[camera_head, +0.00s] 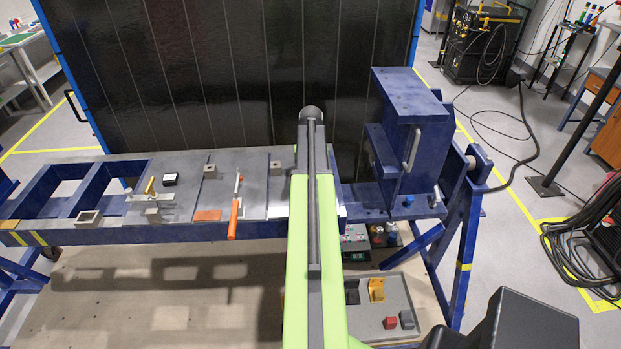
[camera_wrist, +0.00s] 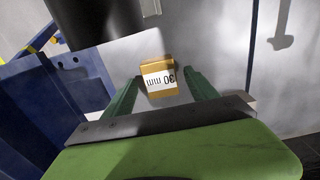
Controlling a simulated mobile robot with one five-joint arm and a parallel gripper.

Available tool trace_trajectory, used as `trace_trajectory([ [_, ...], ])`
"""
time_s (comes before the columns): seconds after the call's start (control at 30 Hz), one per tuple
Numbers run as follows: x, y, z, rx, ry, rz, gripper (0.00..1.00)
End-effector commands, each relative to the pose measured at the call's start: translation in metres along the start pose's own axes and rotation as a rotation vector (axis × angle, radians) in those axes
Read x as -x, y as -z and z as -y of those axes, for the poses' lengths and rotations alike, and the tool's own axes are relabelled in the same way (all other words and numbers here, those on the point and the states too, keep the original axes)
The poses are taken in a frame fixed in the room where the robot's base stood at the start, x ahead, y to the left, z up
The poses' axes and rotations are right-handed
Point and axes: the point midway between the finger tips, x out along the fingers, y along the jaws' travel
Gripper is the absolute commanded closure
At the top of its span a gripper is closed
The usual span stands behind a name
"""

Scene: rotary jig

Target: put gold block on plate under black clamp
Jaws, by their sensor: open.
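In the wrist view a gold block (camera_wrist: 158,77) with a white label reading "30 mm" sits on a light grey surface. My gripper (camera_wrist: 162,76) has its two green fingers apart, one on each side of the block; firm contact is not visible. In the head view my green arm reaches across the middle and the gripper itself cannot be made out. A gold-coloured piece (camera_head: 377,290) shows in a grey tray at lower right. Grey plates (camera_head: 184,180) lie on the blue jig. I cannot identify the black clamp for sure; part of the jig is behind my arm.
A tall blue bracket (camera_head: 412,130) rises at the right end. The grey tray (camera_head: 408,282) also holds red, grey and black pieces. A dark panel (camera_head: 220,70) stands behind.

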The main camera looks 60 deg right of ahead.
Motion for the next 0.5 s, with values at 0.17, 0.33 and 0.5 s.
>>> trace_trajectory([
  [0.17,0.046,0.000,0.000,0.000,0.000,0.000,0.33],
  [0.33,0.084,0.000,0.000,0.001,0.000,0.000,0.33],
  [0.5,0.106,0.000,0.001,0.001,0.000,0.000,0.33],
])
